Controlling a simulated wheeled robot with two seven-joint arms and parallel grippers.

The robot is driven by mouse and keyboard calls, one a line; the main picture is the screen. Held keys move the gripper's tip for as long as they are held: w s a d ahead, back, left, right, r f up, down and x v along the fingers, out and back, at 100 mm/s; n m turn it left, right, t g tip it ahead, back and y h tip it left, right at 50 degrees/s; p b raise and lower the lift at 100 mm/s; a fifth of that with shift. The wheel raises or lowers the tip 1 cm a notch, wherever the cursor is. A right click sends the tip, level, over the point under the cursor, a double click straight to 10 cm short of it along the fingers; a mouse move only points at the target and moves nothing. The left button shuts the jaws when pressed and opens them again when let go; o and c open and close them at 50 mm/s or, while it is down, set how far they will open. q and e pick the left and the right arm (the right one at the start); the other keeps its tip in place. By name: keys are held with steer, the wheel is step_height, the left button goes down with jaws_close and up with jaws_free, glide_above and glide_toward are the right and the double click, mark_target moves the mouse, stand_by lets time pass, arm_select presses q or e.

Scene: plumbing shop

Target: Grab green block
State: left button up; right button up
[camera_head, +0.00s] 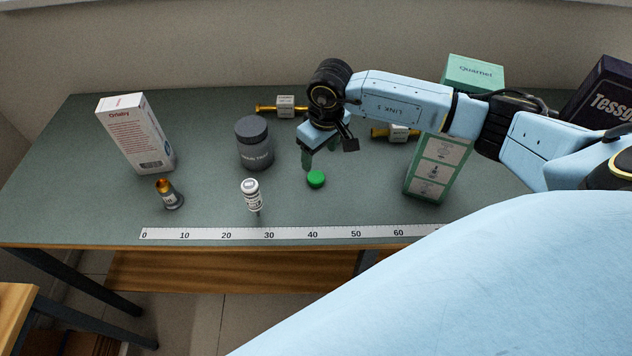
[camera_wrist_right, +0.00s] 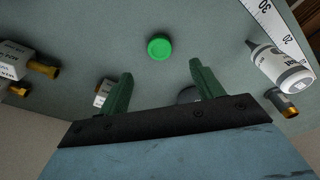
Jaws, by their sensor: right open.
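The green block (camera_head: 316,178) is a small round green piece lying on the grey-green table. In the right wrist view the green block (camera_wrist_right: 159,47) lies beyond the fingertips, roughly in line with the gap between them. My right gripper (camera_head: 320,158) hangs above the table just behind the block, pointing down. In the wrist view the right gripper (camera_wrist_right: 160,70) has its two green fingers spread wide with nothing between them. The block and the fingers look apart. My left gripper is in neither view.
A dark grey jar (camera_head: 254,145) stands left of the block, with a white bottle (camera_head: 251,195) in front of it. A brass fitting (camera_head: 168,195) and white box (camera_head: 133,133) are further left. A green box (camera_head: 438,168) stands right. A ruler (camera_head: 270,234) lies along the front edge.

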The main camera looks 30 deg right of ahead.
mark_target(316, 176)
steer(key=f+b, duration=0.1)
steer(key=f, duration=0.2)
steer(key=w+f+b, duration=0.1)
steer(key=f+b, duration=0.1)
steer(key=f, duration=0.1)
steer(key=f+b, duration=0.1)
steer(key=f, duration=0.2)
steer(key=shift+w+f, duration=0.15)
steer(key=shift+f, duration=0.05)
steer(key=shift+r, duration=0.1)
steer(key=c, duration=1.1)
